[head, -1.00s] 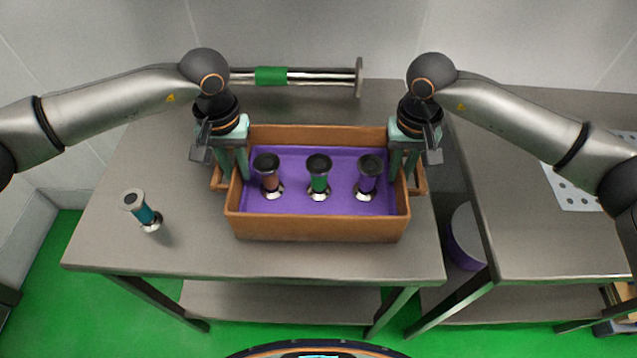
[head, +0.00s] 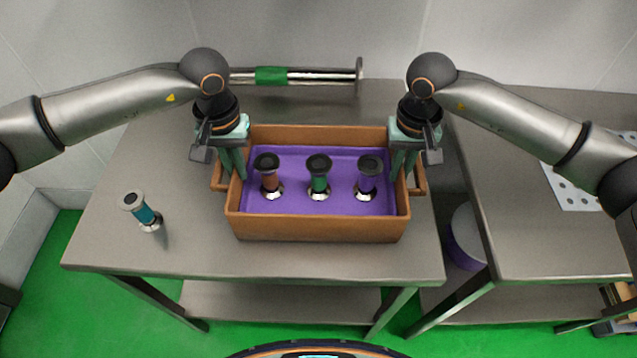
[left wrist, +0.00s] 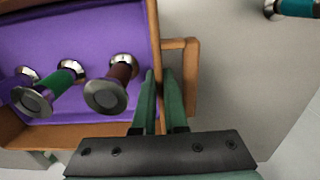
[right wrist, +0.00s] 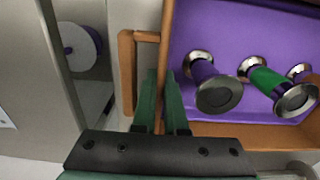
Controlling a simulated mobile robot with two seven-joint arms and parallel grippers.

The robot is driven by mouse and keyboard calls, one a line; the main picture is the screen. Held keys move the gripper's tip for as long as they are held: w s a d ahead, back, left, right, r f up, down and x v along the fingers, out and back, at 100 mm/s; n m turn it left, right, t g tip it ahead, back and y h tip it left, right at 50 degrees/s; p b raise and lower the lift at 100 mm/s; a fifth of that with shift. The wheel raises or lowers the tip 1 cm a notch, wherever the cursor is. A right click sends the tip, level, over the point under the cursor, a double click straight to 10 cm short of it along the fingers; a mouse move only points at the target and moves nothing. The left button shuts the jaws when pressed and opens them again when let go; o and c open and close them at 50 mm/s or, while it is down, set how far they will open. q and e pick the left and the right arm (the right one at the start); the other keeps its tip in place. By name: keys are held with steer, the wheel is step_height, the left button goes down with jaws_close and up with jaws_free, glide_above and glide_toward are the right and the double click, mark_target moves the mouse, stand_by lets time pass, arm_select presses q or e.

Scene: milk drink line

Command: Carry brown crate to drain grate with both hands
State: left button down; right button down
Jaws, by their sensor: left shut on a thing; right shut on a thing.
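The brown crate (head: 318,228) stands on the left metal table, with a purple inner floor. Three small metal-ended cylinders stand in it: brown (head: 270,178), green (head: 319,178) and purple (head: 367,180). My left gripper (head: 236,168) is shut on the crate's left side, by the side handle (left wrist: 190,80). My right gripper (head: 404,168) is shut on its right side, by the other handle (right wrist: 126,75). A pale perforated plate (head: 572,190), which looks like the drain grate, lies on the right table, partly hidden by my right arm.
A teal cylinder (head: 144,212) stands on the left table (head: 110,240), left of the crate. A metal bar with a green band (head: 271,76) lies behind. A gap separates this table from the right table (head: 530,245); a white and purple round thing (head: 464,240) shows there.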

stand_by(0.8)
arm_select(q)
steer(key=shift+w+r, duration=0.1)
steer(key=shift+r, duration=0.2)
arm_select(e)
steer(key=shift+w+r, duration=0.15)
steer(key=shift+r, duration=0.15)
